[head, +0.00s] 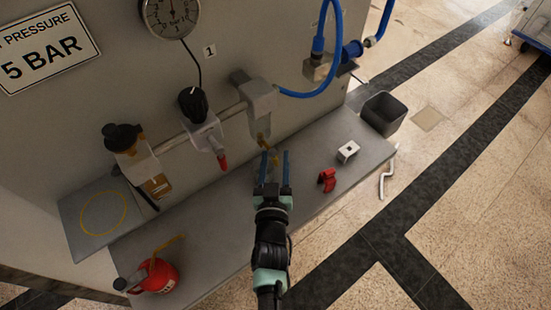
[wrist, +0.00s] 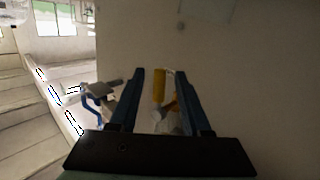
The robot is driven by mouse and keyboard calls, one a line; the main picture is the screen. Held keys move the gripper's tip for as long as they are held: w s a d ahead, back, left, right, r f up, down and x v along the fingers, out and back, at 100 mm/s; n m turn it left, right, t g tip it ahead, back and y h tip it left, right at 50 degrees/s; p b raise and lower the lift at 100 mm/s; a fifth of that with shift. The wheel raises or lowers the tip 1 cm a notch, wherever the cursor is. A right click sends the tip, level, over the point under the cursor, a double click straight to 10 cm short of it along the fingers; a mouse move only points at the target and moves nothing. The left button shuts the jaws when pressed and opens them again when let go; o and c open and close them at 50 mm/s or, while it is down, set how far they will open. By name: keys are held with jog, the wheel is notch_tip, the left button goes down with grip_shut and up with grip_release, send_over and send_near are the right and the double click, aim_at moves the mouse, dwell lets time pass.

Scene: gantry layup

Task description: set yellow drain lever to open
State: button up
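The yellow drain lever (head: 262,139) hangs below a grey filter unit (head: 258,100) on the wall panel. It also shows in the wrist view (wrist: 159,86), where its upright yellow part stands between my two finger tips. My gripper (head: 275,154) is open, with its blue fingers pointing at the panel just below the filter unit. In the wrist view my gripper (wrist: 156,72) has clear space on both sides of the lever, and I see no contact. The lever's lower end is blurred in the wrist view.
A grey shelf (head: 215,215) runs below the panel. A red clip (head: 327,180), a white block (head: 348,152) and a red canister (head: 160,276) stand on it. A red-tipped valve unit (head: 205,135) is left of the lever. Blue hoses (head: 318,60) hang at the right.

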jog(key=shift+s+f+b, duration=0.1)
jog(key=shift+s+b, duration=0.2)
jog(key=shift+s, duration=0.2)
jog(key=s+b, duration=0.3)
jog(key=s, duration=0.9)
jog(key=shift+a+r, duration=0.35)
jog(key=shift+r, duration=0.1)
jog(key=shift+w, duration=0.1)
